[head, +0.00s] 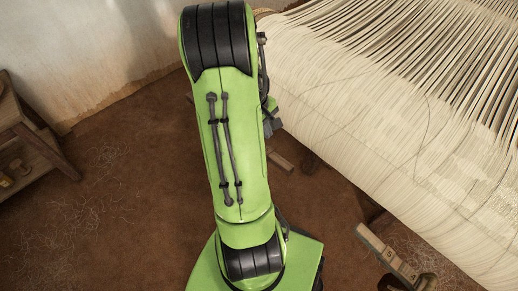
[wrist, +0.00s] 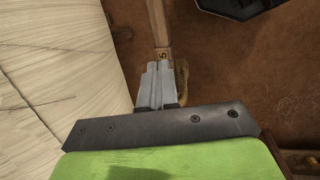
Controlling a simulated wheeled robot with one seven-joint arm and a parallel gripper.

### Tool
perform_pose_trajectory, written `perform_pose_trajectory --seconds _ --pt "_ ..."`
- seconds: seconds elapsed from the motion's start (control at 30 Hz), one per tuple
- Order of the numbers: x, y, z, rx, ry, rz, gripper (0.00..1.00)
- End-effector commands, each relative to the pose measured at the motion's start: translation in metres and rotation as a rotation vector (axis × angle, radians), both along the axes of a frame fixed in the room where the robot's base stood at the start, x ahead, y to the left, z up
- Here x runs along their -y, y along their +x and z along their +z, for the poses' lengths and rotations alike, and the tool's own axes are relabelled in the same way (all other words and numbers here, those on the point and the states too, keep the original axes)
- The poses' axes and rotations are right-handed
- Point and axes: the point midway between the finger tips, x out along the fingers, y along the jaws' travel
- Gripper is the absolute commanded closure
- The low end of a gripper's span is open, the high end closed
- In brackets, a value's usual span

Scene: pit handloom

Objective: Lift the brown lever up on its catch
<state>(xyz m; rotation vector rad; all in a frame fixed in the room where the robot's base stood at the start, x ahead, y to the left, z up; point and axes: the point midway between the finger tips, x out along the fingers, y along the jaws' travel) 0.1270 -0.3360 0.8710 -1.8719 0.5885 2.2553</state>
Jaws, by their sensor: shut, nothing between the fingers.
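My gripper (wrist: 158,70) is shut and empty in the wrist view, its grey fingers pointing up the picture. A brown wooden bar (wrist: 157,22), which looks like the lever, runs up from the fingertips and bears a small plate marked 5 (wrist: 163,53). The fingertips overlap the bar's near end; I cannot tell whether they touch. A tan curved piece (wrist: 182,80) shows just right of the fingers. In the head view my arm hides most of this area. A short wooden piece (head: 282,162) shows beside the arm; I cannot tell if it is the lever.
Pale warp threads (head: 390,110) of the loom fill the right; they show at left in the wrist view (wrist: 55,60). A wooden bar with marked plates (head: 387,254) stands at lower right. A wooden stand (head: 32,145) is at far left.

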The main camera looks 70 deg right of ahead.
Motion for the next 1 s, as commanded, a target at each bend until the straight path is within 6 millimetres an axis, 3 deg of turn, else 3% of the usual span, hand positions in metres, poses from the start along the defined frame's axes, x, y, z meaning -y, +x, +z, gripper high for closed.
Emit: perform_pose_trajectory --seconds 0.17,0.63,0.8,1.0 --pt "0.000 -0.007 -0.019 -0.005 0.015 -0.004 1.00" --pt "0.012 -0.027 -0.116 -0.004 0.013 -0.005 1.00" --pt "0.015 -0.031 -0.132 -0.003 0.010 -0.004 1.00" --pt "0.015 -0.031 -0.133 -0.003 0.010 -0.003 1.00"
